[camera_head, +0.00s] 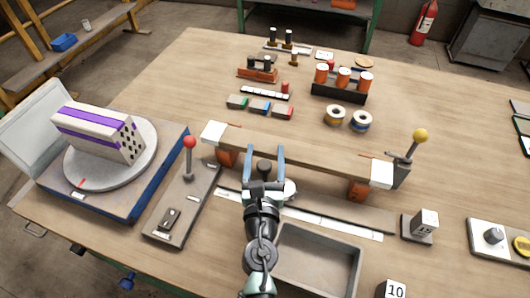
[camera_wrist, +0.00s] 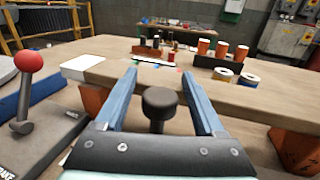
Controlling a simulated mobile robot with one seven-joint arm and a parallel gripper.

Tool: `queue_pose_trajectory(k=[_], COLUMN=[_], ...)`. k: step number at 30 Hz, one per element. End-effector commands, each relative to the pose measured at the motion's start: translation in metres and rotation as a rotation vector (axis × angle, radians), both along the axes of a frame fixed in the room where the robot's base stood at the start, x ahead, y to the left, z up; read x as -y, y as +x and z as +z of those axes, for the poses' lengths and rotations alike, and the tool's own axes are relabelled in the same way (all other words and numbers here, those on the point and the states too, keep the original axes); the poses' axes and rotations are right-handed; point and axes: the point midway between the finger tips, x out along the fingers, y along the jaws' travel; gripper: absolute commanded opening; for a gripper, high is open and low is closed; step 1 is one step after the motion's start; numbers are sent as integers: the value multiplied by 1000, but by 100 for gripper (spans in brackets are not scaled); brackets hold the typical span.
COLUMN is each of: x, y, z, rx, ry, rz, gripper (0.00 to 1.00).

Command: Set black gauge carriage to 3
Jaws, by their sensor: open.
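My gripper (camera_head: 264,155) has two blue fingers and is open. A black round knob on a stem (camera_wrist: 159,103), which looks like the gauge carriage's handle, stands between the fingers in the wrist view, with gaps on both sides. In the head view the knob (camera_head: 264,167) also shows between the fingers. A long grey rail with a white scale strip (camera_head: 335,226) runs left to right under my arm. My arm hides part of the rail and the carriage base. The scale's numbers are too small to read.
A wooden beam on orange blocks (camera_head: 310,153) crosses just beyond the fingers. A red-knobbed lever (camera_head: 189,145) stands to the left and a yellow-knobbed lever (camera_head: 420,137) to the right. A grey open tray (camera_head: 358,263) sits near the front. A purple-striped brick (camera_head: 98,132) rests on a turntable.

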Motion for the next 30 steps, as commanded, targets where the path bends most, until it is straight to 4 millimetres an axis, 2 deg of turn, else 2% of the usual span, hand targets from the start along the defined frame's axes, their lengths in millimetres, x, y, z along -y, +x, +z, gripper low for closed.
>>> queue_pose_trajectory(k=[9,18,21,30], x=[0,0,0,0], y=[2,2,2,2], z=[0,0,0,0], rx=[0,0,0,0], ry=[0,0,0,0], rz=[0,0,0,0], gripper=[69,15,0,0])
